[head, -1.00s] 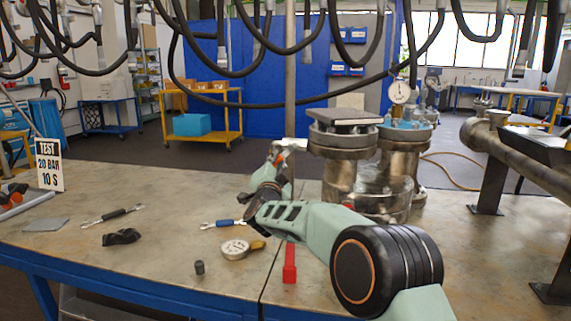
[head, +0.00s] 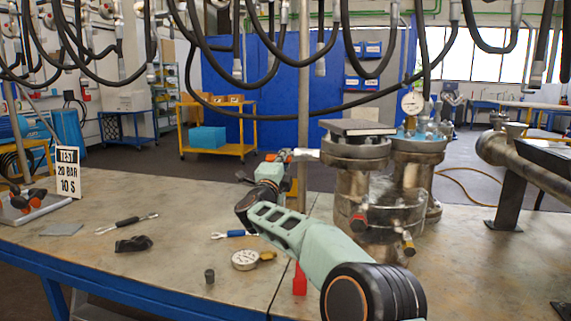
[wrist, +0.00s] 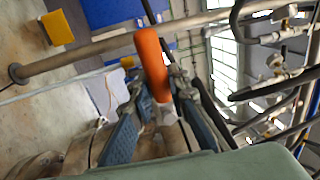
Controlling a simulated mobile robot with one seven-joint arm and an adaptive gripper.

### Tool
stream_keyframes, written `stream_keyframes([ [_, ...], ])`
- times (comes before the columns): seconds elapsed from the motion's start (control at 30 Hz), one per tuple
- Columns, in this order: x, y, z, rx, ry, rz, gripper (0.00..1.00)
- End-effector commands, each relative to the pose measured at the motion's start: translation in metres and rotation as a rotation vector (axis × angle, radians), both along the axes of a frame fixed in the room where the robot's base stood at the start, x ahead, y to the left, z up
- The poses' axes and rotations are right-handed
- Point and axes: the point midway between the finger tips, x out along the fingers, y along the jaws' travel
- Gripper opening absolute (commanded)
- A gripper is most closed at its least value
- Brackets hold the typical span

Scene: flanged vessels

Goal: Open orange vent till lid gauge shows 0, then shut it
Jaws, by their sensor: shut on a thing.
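The orange vent handle (wrist: 151,62) sticks up between my gripper's fingers in the wrist view. My gripper (wrist: 158,88) is shut on it near its pale metal lower end. In the head view my gripper (head: 281,157) is small, beside the upper left of the front metal vessel (head: 352,185), with a bit of orange at its tip. A round white-faced gauge (head: 412,103) stands above the lid of the vessel behind; its needle is too small to read. A dark square plate (head: 357,128) lies on the front vessel's lid.
A red-ended fitting (head: 358,221) and an orange-yellow one (head: 408,243) stick out from the front vessel. A vertical pole (head: 304,90) stands close behind my gripper. Black hoses hang above.

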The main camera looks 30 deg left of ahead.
Motion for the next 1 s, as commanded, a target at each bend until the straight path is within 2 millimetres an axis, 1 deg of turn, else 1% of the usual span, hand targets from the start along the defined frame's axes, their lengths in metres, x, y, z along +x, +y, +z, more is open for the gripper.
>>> stream_keyframes([
  [0.2, 0.0, -0.0003, 0.0041, 0.041, 0.008, -0.001, 0.0],
  [0.63, 0.0, -0.0005, 0.0052, 0.05, 0.009, 0.0, 0.0],
  [0.67, 0.0, -0.0005, 0.0054, 0.05, 0.009, 0.0, 0.19],
  [0.8, -0.0001, -0.0004, 0.0049, 0.048, 0.009, 0.0, 0.34],
  [1.0, 0.0, -0.0001, 0.0037, 0.047, 0.01, 0.0, 0.34],
])
